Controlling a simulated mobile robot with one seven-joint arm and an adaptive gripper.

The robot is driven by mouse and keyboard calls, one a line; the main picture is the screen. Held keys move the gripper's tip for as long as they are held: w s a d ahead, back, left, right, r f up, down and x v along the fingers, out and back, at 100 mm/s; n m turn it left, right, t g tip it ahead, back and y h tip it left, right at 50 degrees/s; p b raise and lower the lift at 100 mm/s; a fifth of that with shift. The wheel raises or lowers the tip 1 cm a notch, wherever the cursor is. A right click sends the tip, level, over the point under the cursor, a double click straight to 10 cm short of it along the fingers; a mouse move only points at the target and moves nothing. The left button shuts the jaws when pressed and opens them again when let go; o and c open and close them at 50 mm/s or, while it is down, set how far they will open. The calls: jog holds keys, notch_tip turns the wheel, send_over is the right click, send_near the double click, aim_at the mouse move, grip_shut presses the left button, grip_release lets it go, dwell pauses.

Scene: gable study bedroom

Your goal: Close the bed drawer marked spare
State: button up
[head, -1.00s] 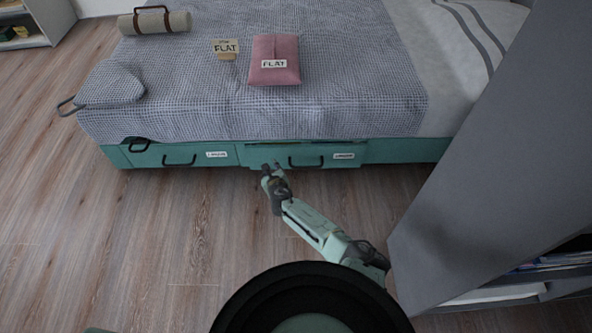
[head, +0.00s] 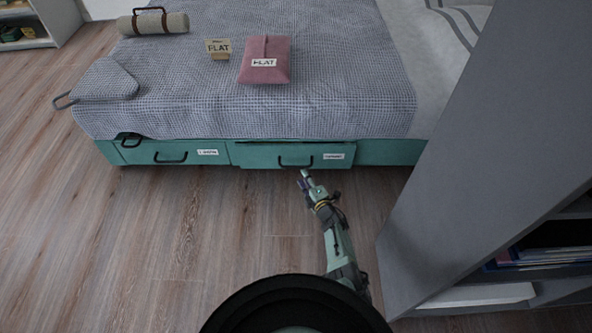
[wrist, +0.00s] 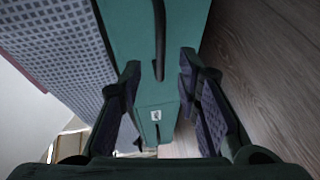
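Two teal drawers sit side by side in the bed base, each with a dark handle and a white label too small to read surely. The right drawer (head: 262,156) stands slightly out, with a thin dark gap along its top. The left drawer (head: 140,154) looks flush. My gripper (head: 303,178) is just in front of the right drawer, below its handle (head: 296,163). In the wrist view my gripper (wrist: 160,66) has its fingers apart with nothing held. A dark handle (wrist: 158,40) on a teal front shows beyond and between them.
The bed (head: 340,90) has a checked cover hanging above the drawers. A pink pouch (head: 265,72), a small card sign (head: 219,55) and a rolled mat (head: 155,23) lie on it. A grey shelf unit (head: 470,170) stands close on the right. The wooden floor (head: 100,240) at left is clear.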

aim_at(297, 167)
jog(key=shift+b+x, duration=3.15)
jog(key=shift+x, duration=0.95)
jog(key=shift+c, duration=0.5)
grip_shut()
